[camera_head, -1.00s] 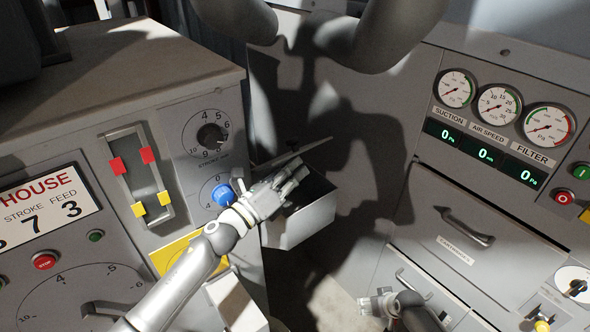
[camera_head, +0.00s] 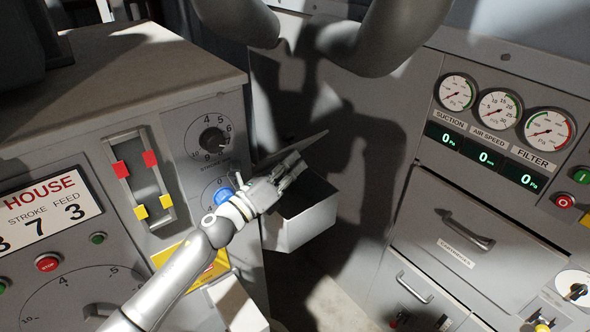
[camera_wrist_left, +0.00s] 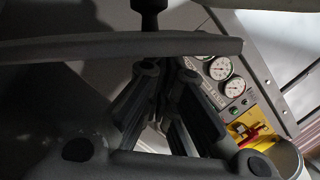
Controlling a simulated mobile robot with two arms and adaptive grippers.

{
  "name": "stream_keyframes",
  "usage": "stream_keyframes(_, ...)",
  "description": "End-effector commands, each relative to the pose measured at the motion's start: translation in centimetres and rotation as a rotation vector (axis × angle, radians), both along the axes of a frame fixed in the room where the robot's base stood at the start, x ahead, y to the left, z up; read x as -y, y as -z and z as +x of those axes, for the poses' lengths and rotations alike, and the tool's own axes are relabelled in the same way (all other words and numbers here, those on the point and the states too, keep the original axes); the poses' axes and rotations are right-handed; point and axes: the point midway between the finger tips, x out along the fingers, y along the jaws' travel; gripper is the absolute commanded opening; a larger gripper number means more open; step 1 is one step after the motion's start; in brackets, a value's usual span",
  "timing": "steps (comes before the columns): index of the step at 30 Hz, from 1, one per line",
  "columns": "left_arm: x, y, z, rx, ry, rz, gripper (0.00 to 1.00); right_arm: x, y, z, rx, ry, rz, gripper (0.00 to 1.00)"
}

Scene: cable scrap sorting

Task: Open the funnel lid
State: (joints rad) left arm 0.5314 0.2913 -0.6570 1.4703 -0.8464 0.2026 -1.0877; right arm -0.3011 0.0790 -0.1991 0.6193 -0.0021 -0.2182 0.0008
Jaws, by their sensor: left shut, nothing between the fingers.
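The funnel (camera_head: 302,232) is a grey box on the side of the left machine, with a dark open interior. Its thin lid (camera_head: 292,149) stands raised and tilted above the opening. My left gripper (camera_head: 299,163) is shut and empty, just under the lid and over the opening. In the left wrist view, the lid (camera_wrist_left: 215,46) is a dark bar across the top with a black knob above it. The shut left fingers (camera_wrist_left: 165,70) reach up to its underside; I cannot tell whether they touch. My right gripper is not in view.
The left machine's panel has a blue knob (camera_head: 224,194), a black dial (camera_head: 212,139) and a slider frame (camera_head: 143,180) close to my left arm. The right cabinet has gauges (camera_head: 499,110) and a drawer handle (camera_head: 465,229). A gap of floor shows between the machines.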

Motion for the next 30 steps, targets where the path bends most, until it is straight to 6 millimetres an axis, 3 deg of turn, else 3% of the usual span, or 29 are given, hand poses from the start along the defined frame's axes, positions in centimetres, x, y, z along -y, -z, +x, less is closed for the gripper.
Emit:
stream_keyframes(11,-0.9,0.5,-0.8,-0.003,-0.002,0.001,0.0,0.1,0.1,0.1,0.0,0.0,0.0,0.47)
stream_keyframes(21,-5.8,2.0,-5.6,-0.005,-0.001,0.001,0.0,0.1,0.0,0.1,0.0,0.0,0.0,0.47)
stream_keyframes(30,-8.2,2.5,-8.0,-0.002,0.0,0.0,0.0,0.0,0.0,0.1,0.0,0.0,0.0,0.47)
